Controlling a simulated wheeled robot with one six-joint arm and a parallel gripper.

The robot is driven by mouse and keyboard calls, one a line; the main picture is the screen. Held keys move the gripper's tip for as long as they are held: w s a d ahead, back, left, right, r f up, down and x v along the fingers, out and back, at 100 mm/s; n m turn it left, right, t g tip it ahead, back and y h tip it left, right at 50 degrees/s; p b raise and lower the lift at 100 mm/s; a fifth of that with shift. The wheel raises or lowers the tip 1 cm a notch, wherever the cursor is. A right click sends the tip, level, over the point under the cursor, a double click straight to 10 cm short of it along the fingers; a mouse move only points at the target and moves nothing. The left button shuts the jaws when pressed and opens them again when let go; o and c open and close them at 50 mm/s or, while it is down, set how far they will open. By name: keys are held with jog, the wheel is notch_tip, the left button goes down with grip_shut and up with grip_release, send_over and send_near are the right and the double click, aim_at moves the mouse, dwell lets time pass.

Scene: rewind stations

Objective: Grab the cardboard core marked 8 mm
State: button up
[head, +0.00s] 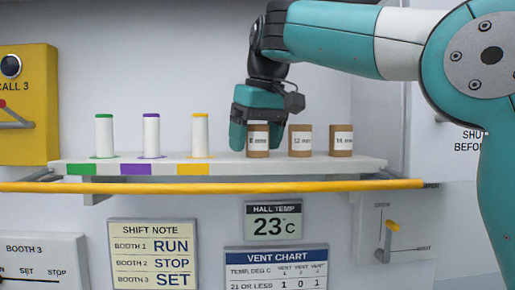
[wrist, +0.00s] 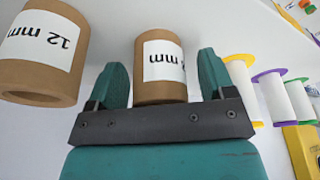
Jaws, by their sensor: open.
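The brown cardboard core marked 8 mm (head: 258,147) stands upright on the white shelf, leftmost of three cores. In the wrist view the core (wrist: 160,92) stands between the two open fingers of my gripper (wrist: 163,75), with a visible gap to the right finger. Its label shows "mm" upside down, the number partly cut off. Whether the left finger touches it I cannot tell.
A 12 mm core (head: 300,148) stands close to the right, also in the wrist view (wrist: 40,85). A third core (head: 341,150) is further right. White spools with green (head: 104,135), purple (head: 151,135) and yellow (head: 200,135) flanges stand left. A yellow rail (head: 220,186) runs along the front.

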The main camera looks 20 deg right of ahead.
jog(key=shift+c, duration=0.2)
jog(key=c, duration=0.9)
jog(key=shift+c, duration=0.2)
jog(key=shift+r, duration=0.15)
